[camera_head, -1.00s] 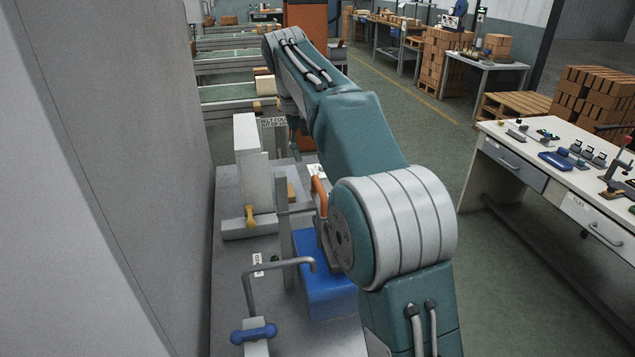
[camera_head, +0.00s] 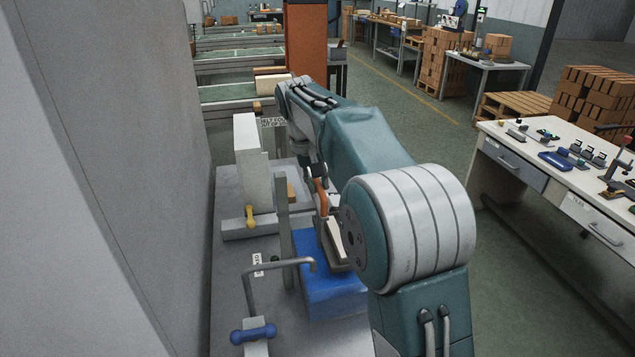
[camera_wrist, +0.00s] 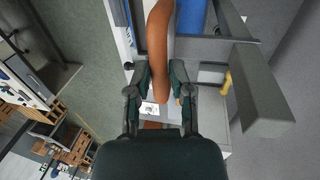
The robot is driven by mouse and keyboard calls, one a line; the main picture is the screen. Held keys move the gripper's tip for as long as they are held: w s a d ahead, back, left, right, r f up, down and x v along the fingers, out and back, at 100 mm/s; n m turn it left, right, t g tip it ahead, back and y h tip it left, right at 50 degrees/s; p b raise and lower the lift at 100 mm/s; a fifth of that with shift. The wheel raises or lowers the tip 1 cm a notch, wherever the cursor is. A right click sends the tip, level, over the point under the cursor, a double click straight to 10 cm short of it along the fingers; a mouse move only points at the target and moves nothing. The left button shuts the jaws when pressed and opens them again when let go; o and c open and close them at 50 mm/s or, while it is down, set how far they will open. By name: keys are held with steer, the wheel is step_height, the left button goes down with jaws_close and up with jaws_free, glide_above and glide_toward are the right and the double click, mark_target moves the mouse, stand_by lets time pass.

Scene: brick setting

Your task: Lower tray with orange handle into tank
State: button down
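The orange handle (camera_head: 321,197) rises from a pale tray (camera_head: 335,240), which stands over the blue tank (camera_head: 307,290). The tray is partly hidden by my arm, so I cannot tell how deep it sits. My gripper (camera_head: 318,170) is at the top of the handle. In the wrist view, the orange handle (camera_wrist: 158,40) passes between the two fingers of my gripper (camera_wrist: 160,75), one finger on each side. Whether the fingers press on it is not clear. Part of the blue tank (camera_wrist: 190,16) shows beyond the handle.
An upright grey bar (camera_head: 283,225) stands just left of the handle. A bent grey pipe (camera_head: 275,265) and a blue lever (camera_head: 253,333) are nearer. A pale block (camera_head: 250,165) and yellow lever (camera_head: 250,216) stand behind left. A wall runs along the left; a white workbench (camera_head: 560,185) stands right.

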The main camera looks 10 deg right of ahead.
mark_target(316, 204)
steer(key=shift+f, duration=0.1)
step_height(316, 204, down, 7)
steer(key=shift+f, duration=0.1)
steer(key=c, duration=0.6)
jaws_free()
steer(key=shift+a, duration=0.1)
step_height(316, 204, up, 12)
steer(key=a, duration=0.2)
steer(key=shift+a, duration=0.2)
steer(key=shift+f, duration=0.1)
